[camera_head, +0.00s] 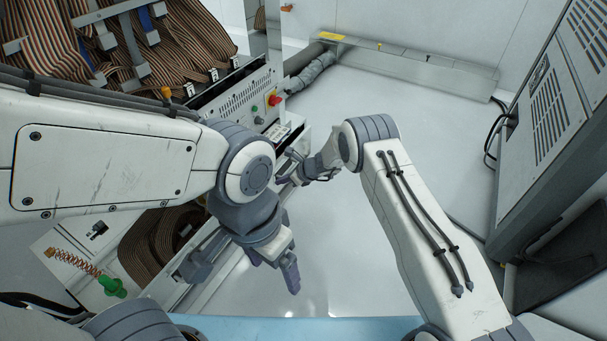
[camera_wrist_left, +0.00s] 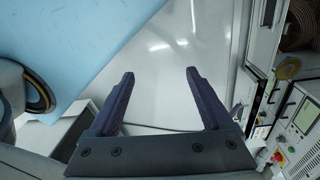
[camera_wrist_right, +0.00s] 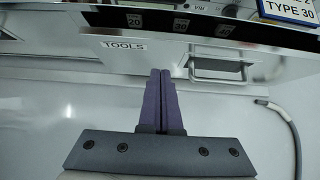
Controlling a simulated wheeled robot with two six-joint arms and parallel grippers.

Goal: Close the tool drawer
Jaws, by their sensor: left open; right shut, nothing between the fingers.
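The tool drawer (camera_wrist_right: 120,58) shows in the right wrist view as a pale front with a "TOOLS" label and a recessed-looking metal handle (camera_wrist_right: 218,72) to the right of the label. My right gripper (camera_wrist_right: 161,72) is shut and empty. Its tips overlap the drawer front between label and handle; I cannot tell whether they touch. In the head view my right gripper (camera_head: 284,170) is beside the cabinet's lower front, and the drawer is partly hidden by my arms. It appears to stick out there. My left gripper (camera_wrist_left: 160,73) is open and empty above the pale floor.
The cabinet's control panel (camera_head: 250,105) has a red button (camera_head: 274,99). Brown ribbon cables (camera_head: 120,45) hang above it. A grey louvred cabinet (camera_head: 560,110) stands at the right. A blue surface (camera_head: 300,328) lies at the bottom. The floor (camera_head: 420,115) between is clear.

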